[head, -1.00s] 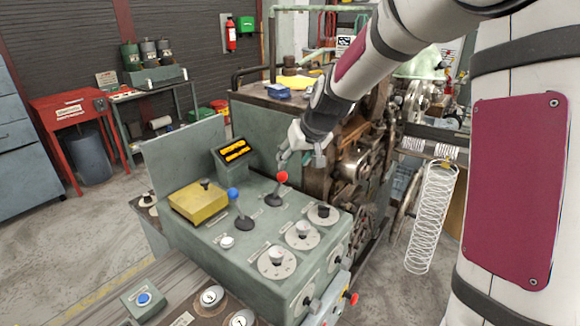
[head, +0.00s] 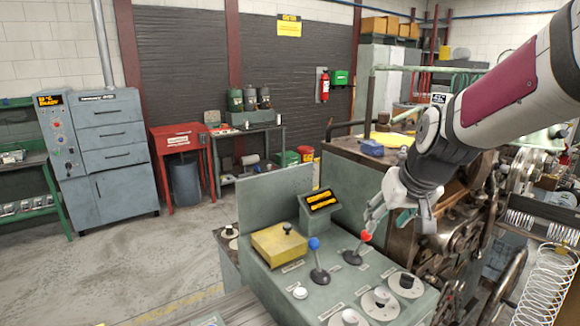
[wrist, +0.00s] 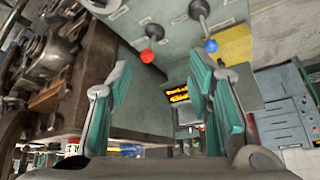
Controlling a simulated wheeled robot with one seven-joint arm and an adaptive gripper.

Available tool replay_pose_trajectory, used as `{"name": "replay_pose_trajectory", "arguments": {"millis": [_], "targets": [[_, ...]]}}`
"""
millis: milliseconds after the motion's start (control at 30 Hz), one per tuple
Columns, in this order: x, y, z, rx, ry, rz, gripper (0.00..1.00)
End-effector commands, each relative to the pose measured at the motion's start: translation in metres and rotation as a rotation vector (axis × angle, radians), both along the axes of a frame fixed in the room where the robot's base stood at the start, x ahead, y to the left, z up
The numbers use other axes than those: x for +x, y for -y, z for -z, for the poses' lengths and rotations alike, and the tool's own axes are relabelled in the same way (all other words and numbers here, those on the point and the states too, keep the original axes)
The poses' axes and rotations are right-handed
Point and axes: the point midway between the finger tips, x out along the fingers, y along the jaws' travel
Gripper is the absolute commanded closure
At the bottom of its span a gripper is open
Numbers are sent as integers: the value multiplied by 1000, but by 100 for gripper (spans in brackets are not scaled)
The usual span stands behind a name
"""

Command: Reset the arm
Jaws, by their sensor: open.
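My gripper (head: 396,212) is open and empty in the head view, above the right rear part of the green control console (head: 262,205). Its two teal-padded fingers stand apart in the wrist view (wrist: 165,85). The red-knobbed lever (head: 365,236) is just left of and below the fingers; it also shows between them in the wrist view (wrist: 148,56), and I see no grip on it. The blue-knobbed lever (head: 314,244) stands to its left. My arm reaches in from the upper right.
A yellow box (head: 277,246) and several dials (head: 382,299) sit on the console. The coiling machine (head: 470,210) and a hanging spring (head: 545,290) are at right. A red stand (head: 178,140) and a grey cabinet (head: 110,150) are at back left. The floor at left is clear.

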Motion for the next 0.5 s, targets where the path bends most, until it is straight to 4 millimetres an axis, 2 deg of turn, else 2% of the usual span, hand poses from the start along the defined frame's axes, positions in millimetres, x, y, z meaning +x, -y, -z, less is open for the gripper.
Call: {"name": "replay_pose_trajectory", "arguments": {"millis": [33,233,400,500], "targets": [[-21,-6,-12,-17,2,-7,53],[-101,-17,-36,-52,-18,-5,53],[-168,-20,-42,-59,-30,5,53],[-201,-19,-41,-55,-35,11,53]]}}
